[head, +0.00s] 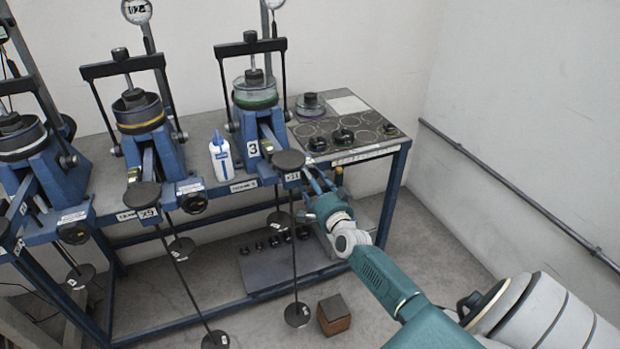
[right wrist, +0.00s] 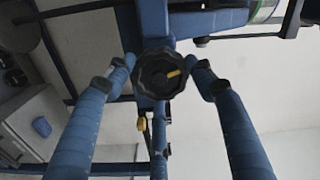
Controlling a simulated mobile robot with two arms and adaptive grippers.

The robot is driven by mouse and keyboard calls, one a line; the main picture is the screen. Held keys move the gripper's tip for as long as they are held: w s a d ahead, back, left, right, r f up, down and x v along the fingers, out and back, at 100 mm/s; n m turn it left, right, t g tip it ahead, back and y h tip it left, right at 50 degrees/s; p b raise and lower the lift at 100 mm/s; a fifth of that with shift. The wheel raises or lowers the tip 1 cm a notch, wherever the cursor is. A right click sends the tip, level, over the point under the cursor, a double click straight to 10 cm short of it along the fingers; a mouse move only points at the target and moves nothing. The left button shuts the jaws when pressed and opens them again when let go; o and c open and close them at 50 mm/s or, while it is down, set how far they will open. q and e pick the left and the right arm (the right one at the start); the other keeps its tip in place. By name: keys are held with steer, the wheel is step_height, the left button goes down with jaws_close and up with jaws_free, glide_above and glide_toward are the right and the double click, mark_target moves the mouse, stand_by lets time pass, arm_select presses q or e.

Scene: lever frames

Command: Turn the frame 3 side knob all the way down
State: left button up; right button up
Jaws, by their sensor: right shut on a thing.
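Frame 3 (head: 251,149) is a blue stand with a "3" label, a green-banded cup and a black top bar, at the right end of the row of frames. Its side knob (right wrist: 160,74) is black and scalloped, with a short yellow mark that points to the right in the right wrist view. My right gripper (head: 314,186) is at the front right of frame 3, and in the head view it hides the knob. In the right wrist view its two blue fingers stand on either side of the knob, shut on it. My left gripper is not in view.
Weighted lever rods (head: 289,160) hang close to the left of my right gripper. A white bottle (head: 221,157) stands left of frame 3. A brown block (head: 334,315) sits on the floor.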

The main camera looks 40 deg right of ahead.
steer(key=n+p, duration=0.2)
steer(key=n, duration=0.9)
steer(key=shift+r+n, duration=0.15)
steer(key=shift+n, duration=0.25)
stand_by(0.3)
steer(key=o, duration=1.1)
steer(key=shift+d, duration=0.1)
steer(key=shift+o, duration=0.2)
steer(key=shift+s, duration=0.1)
steer(key=v, duration=1.2)
